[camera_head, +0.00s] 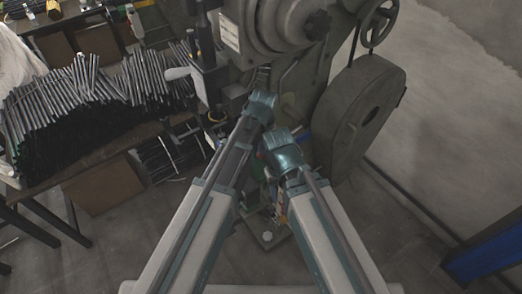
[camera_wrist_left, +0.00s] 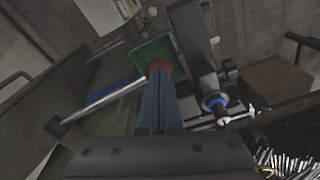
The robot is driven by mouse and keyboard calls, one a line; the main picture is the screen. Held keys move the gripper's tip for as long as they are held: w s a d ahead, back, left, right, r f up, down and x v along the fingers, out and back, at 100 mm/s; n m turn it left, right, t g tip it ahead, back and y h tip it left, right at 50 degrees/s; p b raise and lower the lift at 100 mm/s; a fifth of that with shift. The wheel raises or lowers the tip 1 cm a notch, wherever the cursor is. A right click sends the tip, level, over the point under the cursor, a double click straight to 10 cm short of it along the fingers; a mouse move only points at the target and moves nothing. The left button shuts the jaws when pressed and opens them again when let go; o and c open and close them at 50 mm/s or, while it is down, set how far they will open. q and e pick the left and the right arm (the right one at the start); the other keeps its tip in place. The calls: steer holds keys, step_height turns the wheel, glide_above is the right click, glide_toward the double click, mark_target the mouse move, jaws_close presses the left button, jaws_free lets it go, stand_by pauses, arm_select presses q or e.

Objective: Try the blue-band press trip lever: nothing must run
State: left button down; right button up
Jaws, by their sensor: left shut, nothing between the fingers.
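The press (camera_head: 285,65) is a large grey-green machine with a round housing and a flywheel (camera_head: 365,115) on its right. In the left wrist view, a bright metal rod with a dark knob, apparently the trip lever (camera_wrist_left: 100,103), slants left of my fingers. A blue strip (camera_wrist_left: 112,82) shows behind it. My left gripper (camera_wrist_left: 159,74) is shut and empty, its tips in front of a red round part (camera_wrist_left: 157,65) on a green box (camera_wrist_left: 146,52). I cannot tell whether they touch. In the head view the left fingers are hidden; my right gripper is not visible.
A table on the left bears a heap of metal rods (camera_head: 75,75). A dark tool with a blue ring (camera_wrist_left: 213,101) stands right of my left fingers. A handwheel (camera_head: 378,22) sits above the flywheel. A blue frame (camera_head: 490,250) stands at lower right, with clear floor before it.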

arm_select(q)
steer(key=shift+f, duration=0.55)
steer(key=shift+r, duration=0.15)
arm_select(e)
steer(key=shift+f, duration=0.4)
arm_select(q)
steer(key=s, duration=0.2)
steer(key=s+d+r+p, duration=0.1)
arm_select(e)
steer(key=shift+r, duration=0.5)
arm_select(q)
steer(key=shift+s, duration=0.1)
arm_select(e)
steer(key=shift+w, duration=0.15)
